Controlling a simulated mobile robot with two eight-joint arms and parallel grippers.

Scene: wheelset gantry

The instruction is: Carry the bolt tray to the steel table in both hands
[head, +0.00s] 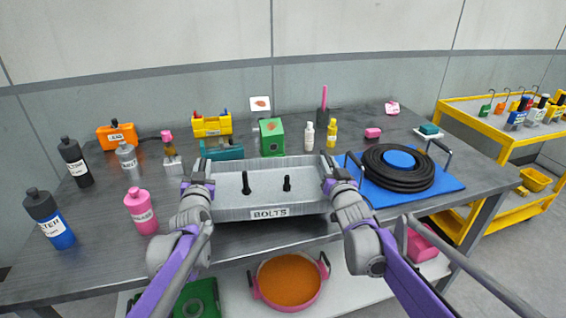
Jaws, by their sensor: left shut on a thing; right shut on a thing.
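The bolt tray (310,208) is a grey, ribbed, open box labelled BOLTS, with two black bolts (246,184) standing in it. It is level in front of me at the front edge of the dark steel table (110,262). I cannot tell whether its underside touches the tabletop. My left gripper (197,183) is shut on the tray's left end. My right gripper (331,182) is shut on its right end. The fingertips are partly hidden against the tray.
A blue mat (446,183) with a coiled black hose (372,172) lies right of the tray. A pink bottle (141,212) stands to its left. Behind it are a green box (271,137), a teal toolbox (222,151) and small bottles. A yellow cart (452,112) stands at right.

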